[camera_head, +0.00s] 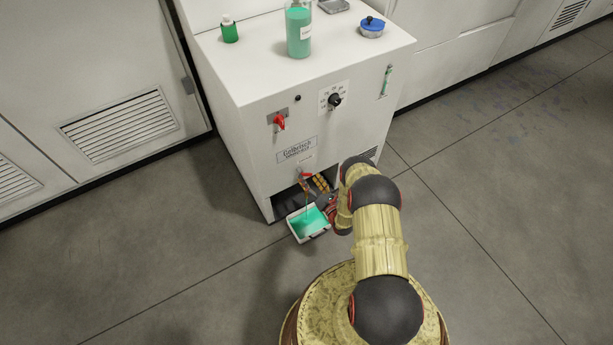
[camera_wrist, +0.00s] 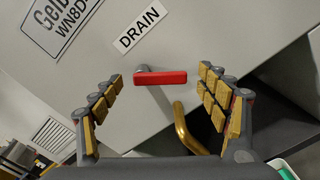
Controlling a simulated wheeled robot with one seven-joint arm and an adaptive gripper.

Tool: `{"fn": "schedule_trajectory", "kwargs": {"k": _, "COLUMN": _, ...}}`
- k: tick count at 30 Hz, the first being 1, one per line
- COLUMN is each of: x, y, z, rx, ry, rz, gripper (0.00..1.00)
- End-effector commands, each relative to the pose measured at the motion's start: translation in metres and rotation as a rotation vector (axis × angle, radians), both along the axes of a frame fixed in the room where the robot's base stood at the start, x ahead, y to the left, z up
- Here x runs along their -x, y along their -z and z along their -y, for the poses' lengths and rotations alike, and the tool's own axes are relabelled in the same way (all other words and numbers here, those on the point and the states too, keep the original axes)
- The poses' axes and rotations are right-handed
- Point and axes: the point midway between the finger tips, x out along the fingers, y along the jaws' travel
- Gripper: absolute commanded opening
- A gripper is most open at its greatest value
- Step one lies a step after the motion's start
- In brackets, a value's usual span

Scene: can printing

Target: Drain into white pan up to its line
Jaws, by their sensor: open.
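The white pan (camera_head: 311,238) sits on the floor at the opening low in the cabinet front and holds green liquid (camera_head: 307,223). In the wrist view only its corner (camera_wrist: 281,167) shows; its line cannot be made out. The red drain handle (camera_wrist: 160,78) lies between my open fingers (camera_wrist: 160,82), below the DRAIN label (camera_wrist: 139,28); it also shows in the head view (camera_head: 306,174). The brass spout (camera_wrist: 186,128) points down beneath it. My gripper (camera_head: 322,191) is at the drain, fingers apart either side of the handle.
The white cabinet (camera_head: 255,130) has another red handle (camera_head: 279,122) and a black knob (camera_head: 335,100). On top stand a green liquid bottle (camera_head: 299,34), a small green bottle (camera_head: 229,30) and a blue-lidded dish (camera_head: 372,27). The floor to the left is clear.

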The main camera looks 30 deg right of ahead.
Motion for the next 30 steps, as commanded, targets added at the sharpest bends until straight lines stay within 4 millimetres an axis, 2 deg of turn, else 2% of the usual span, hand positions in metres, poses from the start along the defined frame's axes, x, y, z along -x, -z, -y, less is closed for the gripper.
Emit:
{"fn": "schedule_trajectory", "kwargs": {"k": 6, "x": -0.023, "y": 0.001, "z": -0.001, "rx": 0.001, "ry": -0.001, "rz": 0.0, "gripper": 0.75}}
{"fn": "schedule_trajectory", "kwargs": {"k": 17, "x": -0.028, "y": 0.0, "z": -0.001, "rx": 0.0, "ry": -0.001, "rz": -0.001, "gripper": 0.74}}
{"fn": "schedule_trajectory", "kwargs": {"k": 30, "x": -0.027, "y": 0.0, "z": -0.001, "rx": 0.001, "ry": -0.001, "rz": -0.001, "gripper": 0.49}}
